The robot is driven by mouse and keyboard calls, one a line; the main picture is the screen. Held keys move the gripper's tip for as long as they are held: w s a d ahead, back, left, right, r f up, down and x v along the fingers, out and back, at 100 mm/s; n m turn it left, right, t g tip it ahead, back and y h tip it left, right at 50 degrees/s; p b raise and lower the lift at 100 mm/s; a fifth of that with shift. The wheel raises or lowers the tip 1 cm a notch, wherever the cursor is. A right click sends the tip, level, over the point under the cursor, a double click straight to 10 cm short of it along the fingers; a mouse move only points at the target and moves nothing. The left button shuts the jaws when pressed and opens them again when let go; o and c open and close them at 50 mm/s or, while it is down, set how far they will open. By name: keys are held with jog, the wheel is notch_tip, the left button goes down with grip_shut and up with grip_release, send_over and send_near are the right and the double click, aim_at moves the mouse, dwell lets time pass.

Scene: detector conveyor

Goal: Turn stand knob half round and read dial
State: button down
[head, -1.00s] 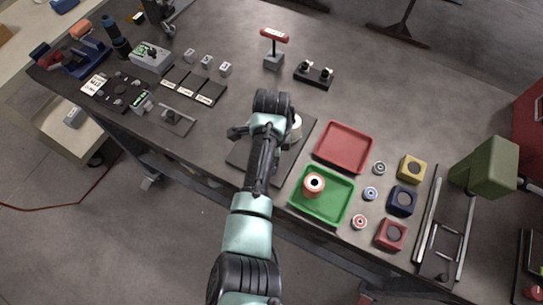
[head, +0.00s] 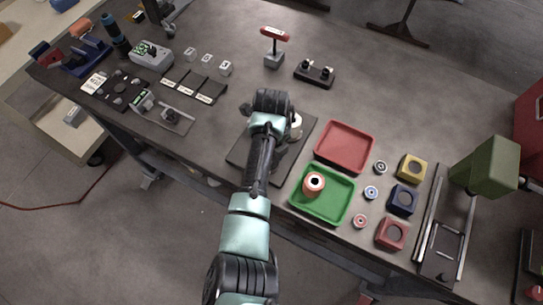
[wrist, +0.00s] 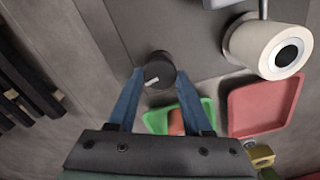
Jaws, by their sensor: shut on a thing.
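The stand knob (wrist: 160,72) is a dark round knob with a white mark, on a grey base plate (wrist: 195,52) in the wrist view. My gripper (wrist: 161,76) has its two blue fingers shut on it, one on each side. The white mark sits toward the lower left in that view. A white cylinder (wrist: 258,45) with a black centre on its end is held on the stand beside the knob. In the head view my wrist covers the knob, while the plate (head: 239,156) and white cylinder (head: 296,121) show partly. I cannot make out a dial face.
A red tray (head: 344,125) and a green tray (head: 340,216) holding an orange cylinder (head: 313,183) lie right of the stand. Coloured blocks, small discs and a green machine (head: 490,165) stand farther right. Black trays (head: 204,98) are at left.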

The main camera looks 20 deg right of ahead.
jog(key=shift+r+m, duration=0.1)
jog(key=shift+m, duration=0.5)
jog(key=shift+c, duration=1.6)
grip_release()
notch_tip(320, 180, up, 13)
jog(key=b, duration=0.2)
